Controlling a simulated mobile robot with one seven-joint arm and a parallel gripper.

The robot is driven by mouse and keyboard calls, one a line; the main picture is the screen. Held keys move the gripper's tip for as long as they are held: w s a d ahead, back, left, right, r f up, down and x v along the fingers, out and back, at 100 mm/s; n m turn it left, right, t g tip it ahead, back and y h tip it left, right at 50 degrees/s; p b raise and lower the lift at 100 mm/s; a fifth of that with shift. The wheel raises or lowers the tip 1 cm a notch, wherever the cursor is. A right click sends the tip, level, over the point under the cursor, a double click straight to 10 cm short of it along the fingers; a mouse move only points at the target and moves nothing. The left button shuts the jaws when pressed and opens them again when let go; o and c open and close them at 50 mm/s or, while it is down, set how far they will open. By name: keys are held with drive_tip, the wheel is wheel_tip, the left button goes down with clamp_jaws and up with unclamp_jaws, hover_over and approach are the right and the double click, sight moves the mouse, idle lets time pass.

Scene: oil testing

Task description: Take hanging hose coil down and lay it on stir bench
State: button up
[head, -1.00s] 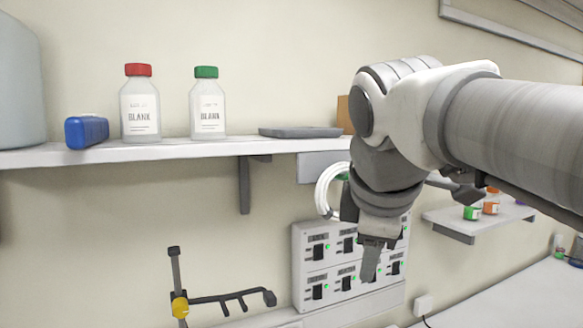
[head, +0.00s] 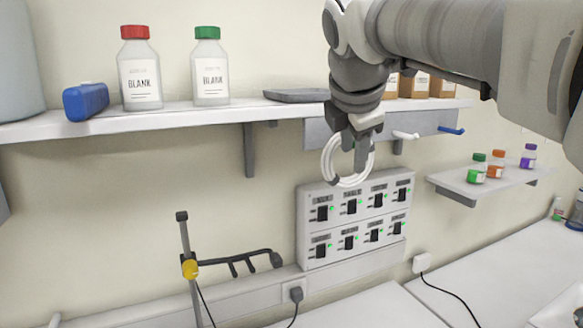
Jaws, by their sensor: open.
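The white hose coil (head: 328,160) hangs below the long shelf, in front of a grey hook rail (head: 318,134). My gripper (head: 359,160) points down at the coil, with a finger overlapping the coil's upper right part in the picture. It is open; whether it touches the coil or stands in front of it I cannot tell. The gripper hides the coil's top and its hook. A pale bench top (head: 385,308) shows at the bottom; which part is the stir bench is not clear.
A switch panel (head: 334,231) with green lights is on the wall below the coil. A stand with a pronged bar (head: 240,262) rises at lower left. Bottles (head: 210,75) stand on the shelf (head: 190,115) above. A small shelf (head: 470,190) holds coloured-cap bottles.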

sight(351, 178)
drive_tip(key=b+x, duration=0.3)
drive_tip(key=x, duration=0.5)
drive_tip(key=shift+s+r, duration=0.1)
clamp_jaws()
